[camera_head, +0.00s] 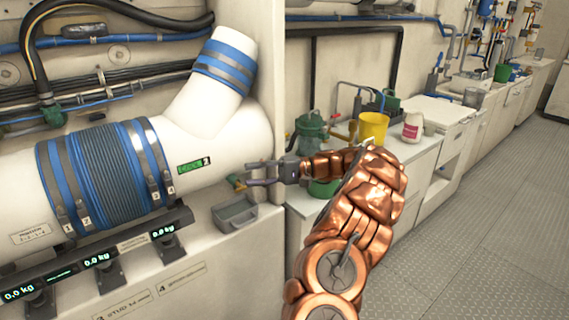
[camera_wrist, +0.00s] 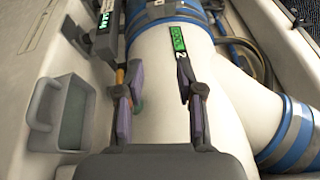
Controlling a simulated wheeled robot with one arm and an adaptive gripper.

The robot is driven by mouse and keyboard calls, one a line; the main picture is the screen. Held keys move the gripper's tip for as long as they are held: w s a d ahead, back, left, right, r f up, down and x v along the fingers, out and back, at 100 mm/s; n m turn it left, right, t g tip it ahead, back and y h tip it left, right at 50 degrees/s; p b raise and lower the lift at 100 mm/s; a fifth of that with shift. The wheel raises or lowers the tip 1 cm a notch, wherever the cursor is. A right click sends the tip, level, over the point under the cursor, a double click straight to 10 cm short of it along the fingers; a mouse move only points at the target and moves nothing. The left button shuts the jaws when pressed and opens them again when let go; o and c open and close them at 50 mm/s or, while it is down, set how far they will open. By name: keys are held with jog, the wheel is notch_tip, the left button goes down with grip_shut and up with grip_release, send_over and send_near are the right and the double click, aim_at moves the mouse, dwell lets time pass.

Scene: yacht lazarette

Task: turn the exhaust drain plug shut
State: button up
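The white exhaust pipe (camera_head: 205,140) runs along the left of the head view, with a side branch rising to the right. It fills the middle of the wrist view (camera_wrist: 160,65). My gripper (camera_head: 250,174) is close to the right end of the pipe. In the wrist view my gripper (camera_wrist: 160,108) is open, with purple-padded fingers apart and nothing visible between them but the pipe's white surface. A small orange-brown part (camera_wrist: 121,77) shows behind the left finger; it may be the drain plug, but the finger mostly hides it. I cannot tell how far the plug is turned.
A grey tray (camera_head: 236,213) is fixed below the pipe's end; it also shows at the left of the wrist view (camera_wrist: 74,112). Blue hose with clamps (camera_head: 105,175) wraps the pipe. The floor at right is clear.

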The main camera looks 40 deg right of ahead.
jog(key=shift+w+d+r+p, duration=0.15)
jog(key=shift+d+p, duration=0.3)
jog(key=shift+p, duration=1.65)
jog(key=shift+d+p, duration=0.4)
jog(key=shift+p, duration=1.7)
jog(key=shift+s+d+p, duration=0.2)
jog(key=shift+s+p, duration=0.15)
jog(key=shift+p, duration=1.25)
jog(key=shift+s+d+p, duration=0.1)
jog(key=shift+s+p, duration=0.3)
jog(key=shift+p, duration=1.95)
jog(key=shift+s+d+p, duration=0.2)
jog(key=shift+d+p, duration=0.45)
jog(key=shift+p, duration=0.75)
jog(key=shift+s+d+p, duration=0.15)
jog(key=shift+d+p, duration=0.1)
jog(key=shift+p, duration=0.45)
jog(key=shift+s+d+r+p, duration=0.15)
jog(key=shift+s+d+p, duration=0.2)
jog(key=shift+p, duration=1.75)
